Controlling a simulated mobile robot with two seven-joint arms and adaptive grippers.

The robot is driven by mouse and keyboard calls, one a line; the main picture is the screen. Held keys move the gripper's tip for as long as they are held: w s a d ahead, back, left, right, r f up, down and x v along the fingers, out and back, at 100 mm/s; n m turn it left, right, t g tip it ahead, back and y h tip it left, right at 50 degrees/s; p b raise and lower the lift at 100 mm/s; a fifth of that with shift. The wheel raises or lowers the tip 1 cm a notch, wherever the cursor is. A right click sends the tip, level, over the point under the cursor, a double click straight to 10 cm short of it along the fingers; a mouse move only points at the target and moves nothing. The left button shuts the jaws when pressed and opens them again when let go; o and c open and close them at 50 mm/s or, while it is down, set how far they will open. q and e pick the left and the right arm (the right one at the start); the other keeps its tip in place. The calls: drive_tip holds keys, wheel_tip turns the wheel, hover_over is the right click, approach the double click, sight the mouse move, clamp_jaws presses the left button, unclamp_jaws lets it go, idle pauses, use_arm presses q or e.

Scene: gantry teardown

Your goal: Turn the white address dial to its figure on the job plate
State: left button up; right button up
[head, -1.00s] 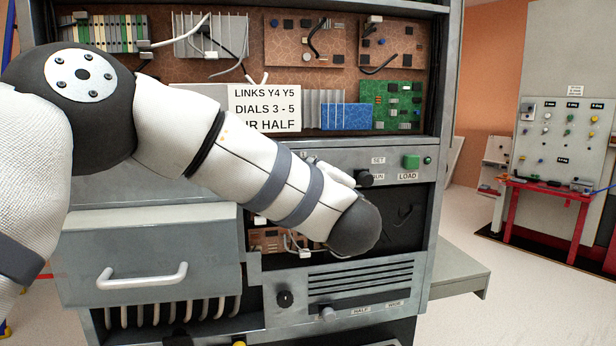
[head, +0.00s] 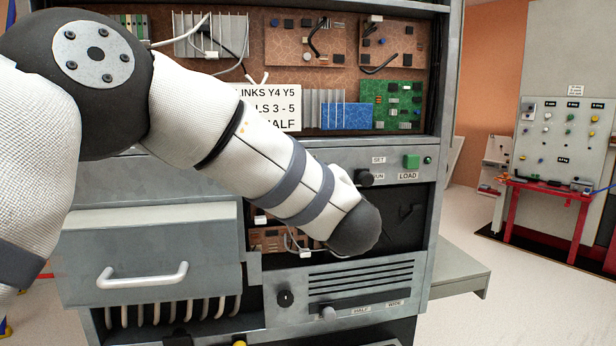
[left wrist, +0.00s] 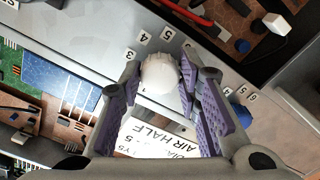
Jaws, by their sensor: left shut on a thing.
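The white address dial (left wrist: 160,75) is in the left wrist view, a round knob with the figures 3, 4 and 5 around its edge. My left gripper (left wrist: 160,88) is shut on it, with a finger on each side. Which figure the dial points to, I cannot tell. The job plate (head: 275,112) is partly hidden behind my left arm in the head view; "LINKS Y4 Y5", "DIALS 3 - 5" and "AIR HALF" can be pieced together. It also shows upside down in the left wrist view (left wrist: 158,136). My forearm hides the dial and gripper in the head view.
A blue knob (left wrist: 241,114) with figures 5 and 6 stands close beside the gripper. A black SET/RUN knob (head: 364,178) and green LOAD button (head: 411,161) sit right of my arm. A grey drawer (head: 150,255) juts out below left. An open dark bay lies below the panel.

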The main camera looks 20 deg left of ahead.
idle(0.3)
use_arm(q)
drive_tip(key=o, duration=1.1)
drive_tip(key=shift+o, duration=0.2)
drive_tip(key=v, duration=1.2)
drive_tip(key=shift+d+f, duration=0.1)
